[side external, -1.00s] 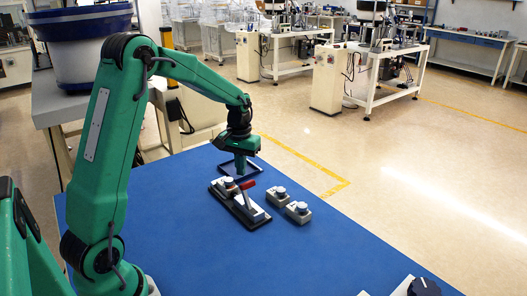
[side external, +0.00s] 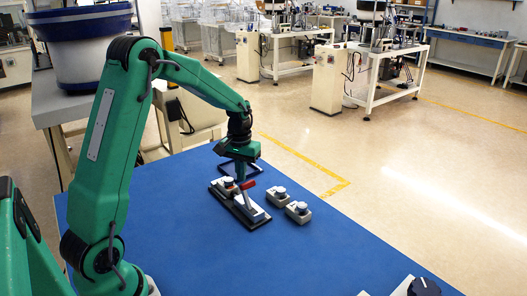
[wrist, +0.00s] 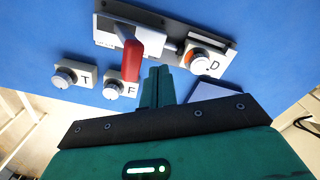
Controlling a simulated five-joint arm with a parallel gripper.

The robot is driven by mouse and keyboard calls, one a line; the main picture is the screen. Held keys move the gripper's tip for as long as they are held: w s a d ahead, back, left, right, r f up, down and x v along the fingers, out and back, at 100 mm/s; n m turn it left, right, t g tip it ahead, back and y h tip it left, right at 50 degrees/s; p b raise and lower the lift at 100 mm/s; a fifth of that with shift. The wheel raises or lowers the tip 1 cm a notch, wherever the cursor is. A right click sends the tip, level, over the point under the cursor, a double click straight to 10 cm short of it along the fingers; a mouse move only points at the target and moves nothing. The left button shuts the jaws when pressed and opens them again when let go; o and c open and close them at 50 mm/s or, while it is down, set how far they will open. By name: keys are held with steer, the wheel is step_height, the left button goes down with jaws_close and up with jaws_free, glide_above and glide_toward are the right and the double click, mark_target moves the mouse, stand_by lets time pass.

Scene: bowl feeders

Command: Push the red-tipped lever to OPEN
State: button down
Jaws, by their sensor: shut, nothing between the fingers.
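The red-tipped lever (side external: 249,184) stands up from a white block on a dark base plate (side external: 258,226) on the blue table. In the wrist view the lever's red grip (wrist: 131,62) shows large, left of the fingertips. My gripper (side external: 240,177) is shut and empty, low beside the lever, at the back end of the plate. In the wrist view my gripper (wrist: 158,72) shows its fingers together, with a small gap seeming to part them from the red grip. I cannot read an OPEN mark in either view.
A knob marked D (wrist: 205,57) sits on the same plate, right of the fingers in the wrist view. Knob boxes marked T (wrist: 75,75) and F (wrist: 122,84) stand nearby. A dark square frame (side external: 225,171) lies behind the plate.

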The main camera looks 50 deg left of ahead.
steer(key=shift+f, duration=1)
